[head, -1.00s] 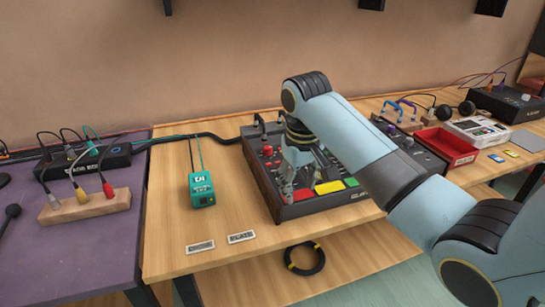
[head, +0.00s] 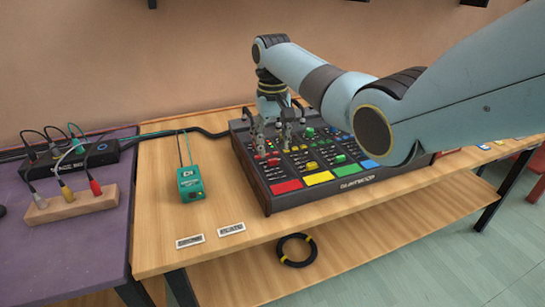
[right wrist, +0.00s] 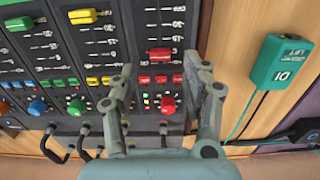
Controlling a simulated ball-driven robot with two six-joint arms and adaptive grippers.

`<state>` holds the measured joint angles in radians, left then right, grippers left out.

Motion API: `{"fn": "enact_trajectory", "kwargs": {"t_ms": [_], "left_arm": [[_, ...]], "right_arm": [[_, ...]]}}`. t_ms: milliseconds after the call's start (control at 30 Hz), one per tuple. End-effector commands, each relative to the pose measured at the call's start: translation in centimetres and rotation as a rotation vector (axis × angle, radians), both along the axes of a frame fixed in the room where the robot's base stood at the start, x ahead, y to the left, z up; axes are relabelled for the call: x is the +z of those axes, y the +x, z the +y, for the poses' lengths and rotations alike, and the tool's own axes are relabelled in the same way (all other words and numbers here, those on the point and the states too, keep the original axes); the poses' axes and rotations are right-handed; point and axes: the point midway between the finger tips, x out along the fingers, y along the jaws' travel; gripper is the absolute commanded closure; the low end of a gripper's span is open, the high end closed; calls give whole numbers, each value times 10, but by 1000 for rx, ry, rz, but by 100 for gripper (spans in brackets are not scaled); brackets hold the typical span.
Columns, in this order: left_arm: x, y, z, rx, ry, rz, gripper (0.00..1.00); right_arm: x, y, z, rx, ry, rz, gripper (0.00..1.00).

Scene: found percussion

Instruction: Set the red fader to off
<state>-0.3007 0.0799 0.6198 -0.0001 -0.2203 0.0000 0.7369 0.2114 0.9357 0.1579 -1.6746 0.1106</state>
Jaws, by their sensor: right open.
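The mixer (head: 345,187) is a dark console with faders, knobs and coloured pads on its sloping top. The red fader (right wrist: 160,55) shows in the right wrist view as a red cap in the column nearest the teal box; in the head view it is small and close to my fingers. My right gripper (head: 274,148) is over the left column of the mixer, fingers pointing down. In the right wrist view my gripper (right wrist: 157,66) is open, with its fingertips on either side of the red cap. I cannot tell whether they touch it. My left gripper is out of view.
Red buttons (right wrist: 161,79) and a red knob (right wrist: 168,104) lie close to the fader. A teal box (head: 190,184) stands left of the mixer on the wooden table (head: 165,228). Cables run behind. Two label plates (head: 231,229) lie near the front edge.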

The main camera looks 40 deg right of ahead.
Motion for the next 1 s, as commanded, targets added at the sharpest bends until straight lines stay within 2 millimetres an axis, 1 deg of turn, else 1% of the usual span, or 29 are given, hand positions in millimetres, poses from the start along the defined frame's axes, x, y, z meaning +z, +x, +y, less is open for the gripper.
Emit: {"fn": "enact_trajectory", "kwargs": {"t_ms": [33, 100, 233, 367, 600, 900, 967, 1000], "left_arm": [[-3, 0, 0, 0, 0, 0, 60], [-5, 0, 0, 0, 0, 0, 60], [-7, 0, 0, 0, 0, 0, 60], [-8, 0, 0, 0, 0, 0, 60], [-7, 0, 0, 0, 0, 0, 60], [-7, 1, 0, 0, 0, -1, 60], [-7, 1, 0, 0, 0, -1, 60], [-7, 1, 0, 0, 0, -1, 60]], "right_arm": [[-11, -1, 1, 0, 1, 3, 52], [-22, 0, 1, 0, 0, 2, 52], [-36, 0, 1, 0, 1, 0, 52], [-41, 0, 0, 0, 0, -1, 52], [-41, 0, 0, 1, 0, -1, 52], [-41, 0, 0, 1, 0, -1, 91], [-41, 0, 0, 1, 0, -1, 99], [-41, 0, 0, 1, 0, -1, 100]]}}
